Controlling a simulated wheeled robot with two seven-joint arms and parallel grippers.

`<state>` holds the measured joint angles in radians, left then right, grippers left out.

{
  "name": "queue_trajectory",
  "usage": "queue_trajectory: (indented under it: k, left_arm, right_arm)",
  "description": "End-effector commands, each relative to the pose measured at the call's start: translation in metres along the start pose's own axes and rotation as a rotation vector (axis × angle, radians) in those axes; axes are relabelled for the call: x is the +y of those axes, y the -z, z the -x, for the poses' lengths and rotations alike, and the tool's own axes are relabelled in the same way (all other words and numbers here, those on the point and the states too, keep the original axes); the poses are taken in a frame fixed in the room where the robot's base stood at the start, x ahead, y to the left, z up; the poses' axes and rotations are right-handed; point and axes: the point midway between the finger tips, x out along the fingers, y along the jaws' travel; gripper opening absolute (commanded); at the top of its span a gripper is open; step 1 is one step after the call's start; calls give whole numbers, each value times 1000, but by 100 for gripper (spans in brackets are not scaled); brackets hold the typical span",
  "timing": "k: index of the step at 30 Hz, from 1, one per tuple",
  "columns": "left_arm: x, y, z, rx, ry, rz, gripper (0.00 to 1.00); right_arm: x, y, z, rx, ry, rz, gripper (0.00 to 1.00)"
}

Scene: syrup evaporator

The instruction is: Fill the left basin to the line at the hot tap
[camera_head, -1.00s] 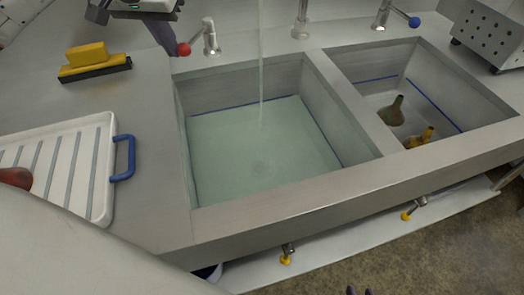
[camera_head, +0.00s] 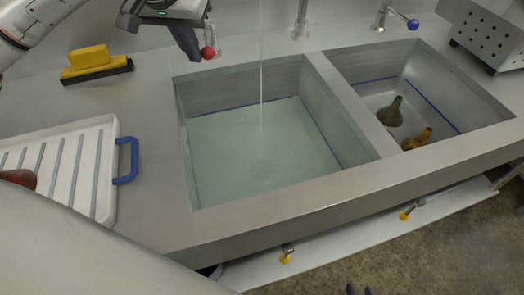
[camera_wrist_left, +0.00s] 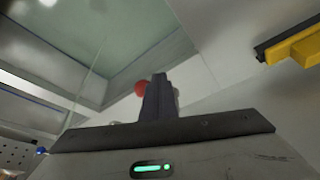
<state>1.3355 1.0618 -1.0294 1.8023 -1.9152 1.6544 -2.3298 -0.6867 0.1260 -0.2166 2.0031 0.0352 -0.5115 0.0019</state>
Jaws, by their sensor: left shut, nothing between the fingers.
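The left basin (camera_head: 186,85) holds pale green water (camera_head: 250,160), its surface close to the blue line (camera_head: 230,107) on the walls. A thin stream (camera_head: 261,85) falls into it. The hot tap's red knob (camera_head: 208,53) is at the basin's back left corner, in front of its metal post. My left gripper (camera_head: 194,53) is shut and empty, its fingers right beside the knob's left side; contact is unclear. In the left wrist view the fingers (camera_wrist_left: 158,90) overlap the red knob's (camera_wrist_left: 140,88) edge. Two dark tips of my right gripper (camera_head: 359,291) show apart at the bottom edge.
The right basin (camera_head: 468,88) holds a green and an amber bottle-like thing. A blue-knobbed tap (camera_head: 413,24) stands behind it. A white ribbed tray (camera_head: 108,160) and a yellow squeegee (camera_head: 88,58) lie left. Yellow-handled valves (camera_head: 285,259) are below the front edge.

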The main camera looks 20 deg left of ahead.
Motion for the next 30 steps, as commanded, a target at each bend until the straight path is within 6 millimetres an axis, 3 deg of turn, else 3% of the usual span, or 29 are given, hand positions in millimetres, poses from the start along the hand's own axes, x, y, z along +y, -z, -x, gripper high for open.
queue_trajectory:
  k: [16,25,30]
  left_arm:
    - [18,3,0,-1,-3,-3,0]
    - [17,3,-1,-1,-1,0,0]
    - [14,10,20,-1,-1,0,0]
  right_arm:
    - [0,4,4,0,0,0,28]
    - [1,2,2,6,-2,-7,28]
    - [4,1,10,-12,-9,-13,28]
